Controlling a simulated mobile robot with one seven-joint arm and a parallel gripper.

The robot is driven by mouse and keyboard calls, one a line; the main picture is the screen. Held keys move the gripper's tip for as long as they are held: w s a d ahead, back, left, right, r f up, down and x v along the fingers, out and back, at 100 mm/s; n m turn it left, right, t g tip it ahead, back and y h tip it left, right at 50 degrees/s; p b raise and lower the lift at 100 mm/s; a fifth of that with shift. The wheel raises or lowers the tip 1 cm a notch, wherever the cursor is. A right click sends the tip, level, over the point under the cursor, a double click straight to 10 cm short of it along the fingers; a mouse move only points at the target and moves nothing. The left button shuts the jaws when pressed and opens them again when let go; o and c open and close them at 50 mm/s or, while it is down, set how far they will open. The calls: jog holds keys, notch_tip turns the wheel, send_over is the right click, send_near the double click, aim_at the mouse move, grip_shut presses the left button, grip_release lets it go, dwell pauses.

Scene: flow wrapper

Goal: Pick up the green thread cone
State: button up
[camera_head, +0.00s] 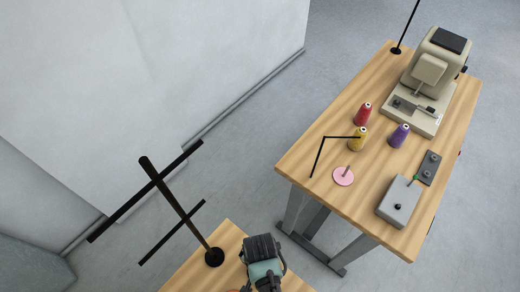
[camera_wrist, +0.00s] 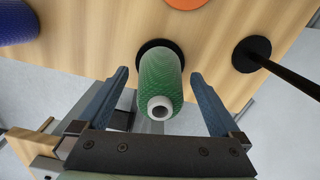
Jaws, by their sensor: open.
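The green thread cone (camera_wrist: 161,84) shows in the middle of the wrist view, with its pale hollow end turned toward the camera. It stands at a round black base (camera_wrist: 146,45) on a wooden surface. My gripper (camera_wrist: 158,76) is open, with one blue-grey finger on the left of the cone and one on the right. Gaps show between the cone and both fingers, wider on the right. I cannot make out the green cone in the head view.
In the wrist view, a purple cone (camera_wrist: 16,22) is at left, an orange disc (camera_wrist: 187,3) at top, and a black-based rod (camera_wrist: 252,54) at right. In the head view, a black stand (camera_head: 181,208) rises from the near table; a sewing machine (camera_head: 430,82) stands on the far table.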

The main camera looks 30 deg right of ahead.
jog(key=shift+c, duration=0.2)
jog(key=c, duration=1.4)
jog(key=shift+c, duration=0.6)
jog(key=shift+r, duration=0.15)
